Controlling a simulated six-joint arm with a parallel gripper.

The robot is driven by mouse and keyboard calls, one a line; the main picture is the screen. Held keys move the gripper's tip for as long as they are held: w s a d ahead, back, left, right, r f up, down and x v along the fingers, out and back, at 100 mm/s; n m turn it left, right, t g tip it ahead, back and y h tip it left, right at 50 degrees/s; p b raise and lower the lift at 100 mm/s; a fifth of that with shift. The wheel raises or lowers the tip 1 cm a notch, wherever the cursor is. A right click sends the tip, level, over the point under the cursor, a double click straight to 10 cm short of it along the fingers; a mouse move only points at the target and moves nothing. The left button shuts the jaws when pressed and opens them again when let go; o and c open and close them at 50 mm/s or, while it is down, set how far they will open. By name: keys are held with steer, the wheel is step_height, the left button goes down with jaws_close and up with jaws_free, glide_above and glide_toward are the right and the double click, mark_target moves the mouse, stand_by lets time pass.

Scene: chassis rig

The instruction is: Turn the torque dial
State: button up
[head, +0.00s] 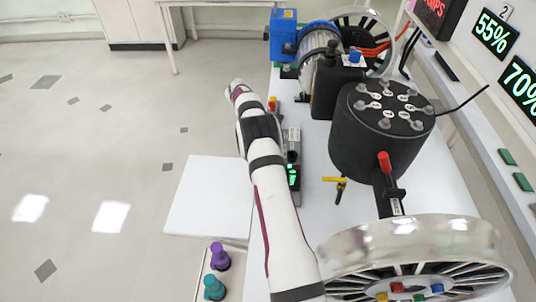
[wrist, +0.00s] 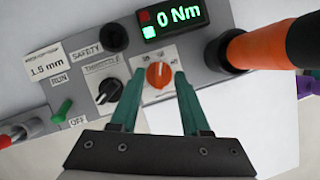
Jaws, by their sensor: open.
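The torque dial, an orange knob (wrist: 159,74) on a white plate, sits on the grey control panel just below a green display reading 0 Nm (wrist: 175,20). My gripper (wrist: 158,78) is open. Its two green fingers lie to either side of the orange dial in the wrist view, and I see no clear contact. The gap in depth between fingertips and panel cannot be judged. In the head view the panel (head: 293,192) shows partly beside my white arm, and the dial and my gripper cannot be made out there.
A black throttle knob (wrist: 108,91) sits just left of the left finger. A black round button (wrist: 113,37) is above it. A thick orange and black cylinder (wrist: 262,48) stands close at right. A large black drum (head: 380,130) and metal wheels (head: 415,240) stand on the bench.

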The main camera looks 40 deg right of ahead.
steer(key=v, duration=0.6)
steer(key=shift+r, duration=0.4)
steer(key=shift+w, duration=0.15)
steer(key=s+a+r+m+t+y, duration=0.15)
steer(key=s+a+r, duration=0.25)
steer(key=a+r, duration=0.45)
steer(key=s+a+r+m+t, duration=0.1)
steer(key=s+a+r+m, duration=0.25)
steer(key=a+r, duration=0.55)
steer(key=s+a+f+m, duration=0.1)
steer(key=s+a, duration=0.3)
steer(key=s, duration=0.3)
steer(key=s+a+f+m+t+y, duration=0.1)
steer(key=s+a+f+m, duration=0.1)
steer(key=s+a, duration=0.3)
steer(key=s+a+f+m+y, duration=0.1)
steer(key=s+a, duration=0.4)
steer(key=s, duration=0.6)
steer(key=shift+s+f+m, duration=0.2)
steer(key=shift+f+m, duration=0.25)
steer(key=shift+m, duration=0.05)
